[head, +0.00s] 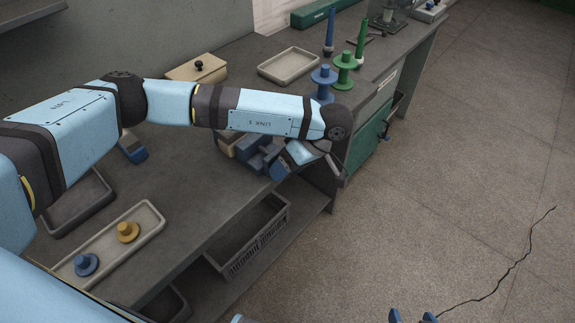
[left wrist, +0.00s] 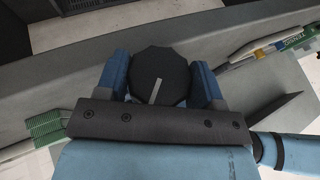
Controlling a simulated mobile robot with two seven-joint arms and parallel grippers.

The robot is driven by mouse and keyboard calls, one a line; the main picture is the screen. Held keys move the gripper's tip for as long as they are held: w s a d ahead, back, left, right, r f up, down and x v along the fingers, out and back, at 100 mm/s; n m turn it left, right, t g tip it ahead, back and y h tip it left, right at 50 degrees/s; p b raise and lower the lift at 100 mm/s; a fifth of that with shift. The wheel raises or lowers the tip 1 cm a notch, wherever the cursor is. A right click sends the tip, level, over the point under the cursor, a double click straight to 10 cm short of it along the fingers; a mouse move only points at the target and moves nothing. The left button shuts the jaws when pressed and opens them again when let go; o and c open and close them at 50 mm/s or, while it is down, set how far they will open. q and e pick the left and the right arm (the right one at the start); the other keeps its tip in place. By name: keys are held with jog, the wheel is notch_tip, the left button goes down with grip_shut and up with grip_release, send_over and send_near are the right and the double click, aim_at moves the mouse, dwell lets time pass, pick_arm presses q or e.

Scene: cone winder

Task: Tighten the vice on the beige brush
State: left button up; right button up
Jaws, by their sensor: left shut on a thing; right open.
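The blue-grey vice (head: 255,157) stands at the front edge of the bench, partly hidden by my left arm. A beige piece (head: 228,144), possibly the brush, shows beside it; I cannot tell how it sits in the jaws. My left gripper (head: 280,170) is at the vice's front side. In the left wrist view its blue fingers (left wrist: 160,82) are shut on a round black knob (left wrist: 159,72) with a white line, one finger on each side. My right gripper (head: 412,317) is open at the bottom edge of the head view, away from the bench, only its tips showing.
Blue and green spools (head: 345,70) and an empty beige tray (head: 289,66) stand further back. A beige box (head: 197,70) with a black knob is behind my arm. A tray (head: 152,222) with two spools is front left. A crate (head: 250,240) sits below.

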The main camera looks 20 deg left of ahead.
pick_arm(q)
jog(key=o, duration=0.9)
jog(key=v, duration=1.3)
jog(key=shift+w+d+r, duration=0.2)
jog(key=shift+r, duration=0.1)
